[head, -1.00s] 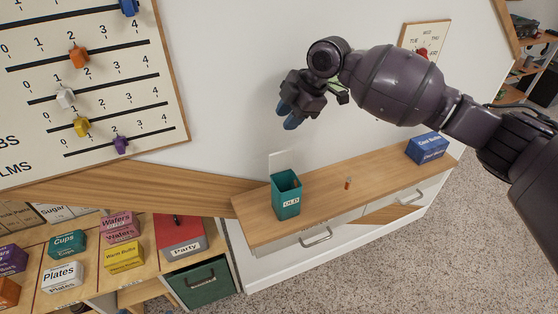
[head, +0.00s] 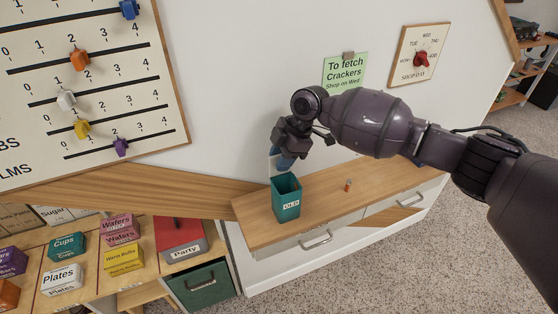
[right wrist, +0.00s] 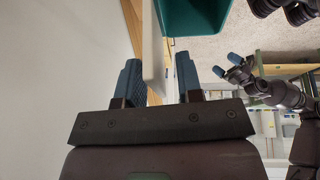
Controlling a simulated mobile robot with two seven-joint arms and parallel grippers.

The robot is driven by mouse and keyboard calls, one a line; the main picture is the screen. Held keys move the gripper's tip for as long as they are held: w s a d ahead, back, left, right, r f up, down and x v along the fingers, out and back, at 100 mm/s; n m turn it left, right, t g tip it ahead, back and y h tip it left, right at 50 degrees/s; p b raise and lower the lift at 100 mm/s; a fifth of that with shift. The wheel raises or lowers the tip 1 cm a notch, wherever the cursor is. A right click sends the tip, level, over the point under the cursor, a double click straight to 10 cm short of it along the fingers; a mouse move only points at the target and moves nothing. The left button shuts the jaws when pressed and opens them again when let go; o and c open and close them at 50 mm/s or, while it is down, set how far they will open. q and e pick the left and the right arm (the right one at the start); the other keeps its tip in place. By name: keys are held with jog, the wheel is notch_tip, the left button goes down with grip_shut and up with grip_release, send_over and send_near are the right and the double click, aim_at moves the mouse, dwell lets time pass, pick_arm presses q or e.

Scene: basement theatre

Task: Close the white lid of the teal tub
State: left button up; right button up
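The teal tub (head: 286,198), marked "OLD", stands upright on the wooden counter top. Its white lid stands raised at the tub's back edge. In the head view my right gripper (head: 283,158) is just above the tub and hides most of the lid. In the right wrist view the fingers of my right gripper (right wrist: 160,82) are apart, with the white lid (right wrist: 152,45) edge-on between them and a gap to the right finger. The tub (right wrist: 195,14) shows at the top there. My left gripper (right wrist: 227,65) shows in that view with its blue fingertips apart.
The counter (head: 325,192) runs along the white wall; a small orange item (head: 348,185) lies right of the tub. A green note (head: 345,70) and a dial board (head: 418,55) hang above.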

jog(key=shift+a+f, duration=0.25)
jog(key=shift+f, duration=0.25)
grip_shut()
